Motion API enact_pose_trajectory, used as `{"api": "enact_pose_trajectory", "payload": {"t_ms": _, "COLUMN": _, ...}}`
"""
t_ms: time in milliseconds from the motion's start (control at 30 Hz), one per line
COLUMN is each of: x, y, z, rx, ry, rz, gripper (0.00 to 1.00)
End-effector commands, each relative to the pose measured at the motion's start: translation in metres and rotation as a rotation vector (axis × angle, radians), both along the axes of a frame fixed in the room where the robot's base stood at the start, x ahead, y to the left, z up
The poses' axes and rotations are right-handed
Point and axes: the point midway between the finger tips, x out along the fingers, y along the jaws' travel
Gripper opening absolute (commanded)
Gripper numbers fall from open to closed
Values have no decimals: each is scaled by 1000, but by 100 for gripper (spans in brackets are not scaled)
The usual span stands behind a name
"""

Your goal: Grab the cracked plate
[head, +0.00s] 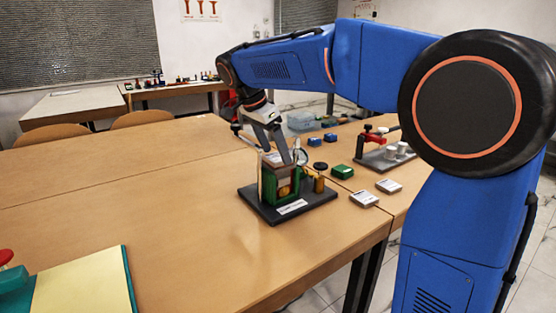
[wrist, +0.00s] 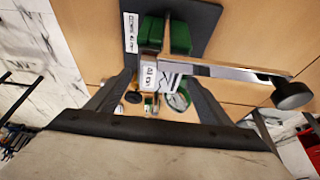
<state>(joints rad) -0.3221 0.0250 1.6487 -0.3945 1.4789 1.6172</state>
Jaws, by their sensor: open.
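A gauge rig with green posts (head: 268,187) stands on a black base (head: 262,211) on the wooden table. In the wrist view the green posts (wrist: 180,36) and a metal bar (wrist: 225,72) ending in a black knob lie below me. A small pale plate with dark lines (wrist: 168,74), perhaps the cracked plate, shows at the rig between my fingers; I cannot be sure which piece it is. My gripper (head: 281,153) is open and points down over the top of the rig. In the wrist view its fingers (wrist: 158,88) stand apart on either side of the plate area. Contact is not clear.
Right of the rig are a green block (head: 342,172), white-topped boxes (head: 364,198), blue blocks (head: 315,141) and a second rig with a red clamp (head: 372,138). A yellow-and-green board (head: 85,284) lies front left. The table's left middle is clear.

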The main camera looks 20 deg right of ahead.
Motion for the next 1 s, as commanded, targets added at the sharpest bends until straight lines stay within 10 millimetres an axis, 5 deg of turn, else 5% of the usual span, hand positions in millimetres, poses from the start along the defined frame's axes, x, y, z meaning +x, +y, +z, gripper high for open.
{"api": "enact_pose_trajectory", "payload": {"t_ms": 333, "x": 1, "y": -3, "z": -7, "rx": 0, "ry": 0, "rz": 0, "gripper": 73}}
{"api": "enact_pose_trajectory", "payload": {"t_ms": 533, "x": 1, "y": -3, "z": -7, "rx": 0, "ry": 0, "rz": 0, "gripper": 26}}
{"api": "enact_pose_trajectory", "payload": {"t_ms": 833, "x": 1, "y": -3, "z": -5, "rx": 0, "ry": -1, "rz": -1, "gripper": 25}}
{"api": "enact_pose_trajectory", "payload": {"t_ms": 1000, "x": 2, "y": -3, "z": 14, "rx": 1, "ry": -3, "rz": -1, "gripper": 25}}
